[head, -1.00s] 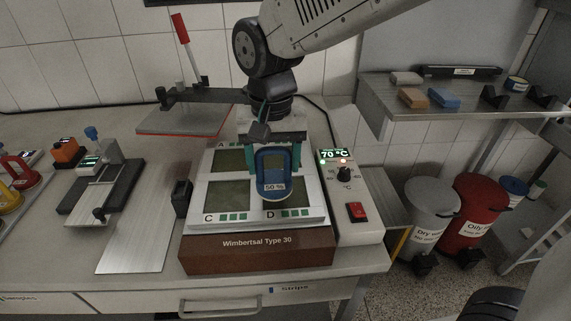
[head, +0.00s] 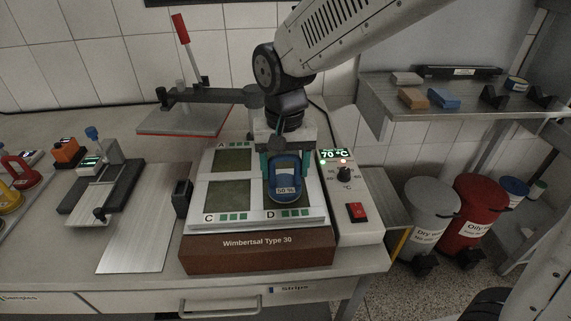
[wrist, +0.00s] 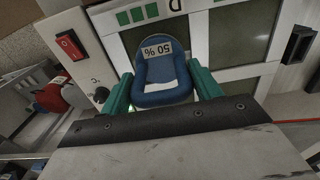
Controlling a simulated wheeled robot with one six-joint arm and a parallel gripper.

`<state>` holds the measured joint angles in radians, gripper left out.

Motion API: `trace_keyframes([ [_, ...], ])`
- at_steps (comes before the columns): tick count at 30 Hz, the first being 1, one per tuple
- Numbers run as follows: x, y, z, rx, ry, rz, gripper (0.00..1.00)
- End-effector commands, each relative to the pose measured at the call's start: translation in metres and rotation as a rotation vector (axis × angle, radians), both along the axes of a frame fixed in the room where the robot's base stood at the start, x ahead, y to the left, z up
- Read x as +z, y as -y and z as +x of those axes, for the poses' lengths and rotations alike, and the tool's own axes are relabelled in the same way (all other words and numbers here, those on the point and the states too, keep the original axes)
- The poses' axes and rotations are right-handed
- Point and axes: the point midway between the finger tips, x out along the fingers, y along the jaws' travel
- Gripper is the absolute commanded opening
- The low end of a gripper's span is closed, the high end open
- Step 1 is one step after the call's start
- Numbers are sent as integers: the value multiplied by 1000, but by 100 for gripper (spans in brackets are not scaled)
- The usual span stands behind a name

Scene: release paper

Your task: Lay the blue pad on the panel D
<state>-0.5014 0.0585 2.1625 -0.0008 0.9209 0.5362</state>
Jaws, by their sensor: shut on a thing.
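The blue pad (head: 285,180), labelled 50 %, is held in my gripper (head: 285,165) over the panel D (head: 311,203) at the front right of the heater plate. My gripper's green fingers are shut on the pad's two sides. The wrist view also shows the pad (wrist: 160,72) between the green fingers (wrist: 162,90). The pad covers much of panel D. I cannot tell whether it touches the panel or hangs just above it.
The panel C (head: 229,196) and panel A (head: 232,161) are bare. A control box (head: 350,195) reading 70 °C with a red switch stands on the right. A black block (head: 182,198) is left of the plate. A press arm (head: 205,96) stands behind left.

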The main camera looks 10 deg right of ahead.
Motion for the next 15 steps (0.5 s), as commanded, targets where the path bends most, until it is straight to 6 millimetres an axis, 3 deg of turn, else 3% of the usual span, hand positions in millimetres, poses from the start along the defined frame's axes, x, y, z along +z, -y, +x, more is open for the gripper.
trace_keyframes([
  [1,-1,0,0,0,1,0,0],
  [2,-2,0,0,0,0,0,68],
  [3,-1,0,0,0,0,0,80],
  [4,-1,0,0,0,0,0,85],
  [15,5,0,0,0,2,1,85],
])
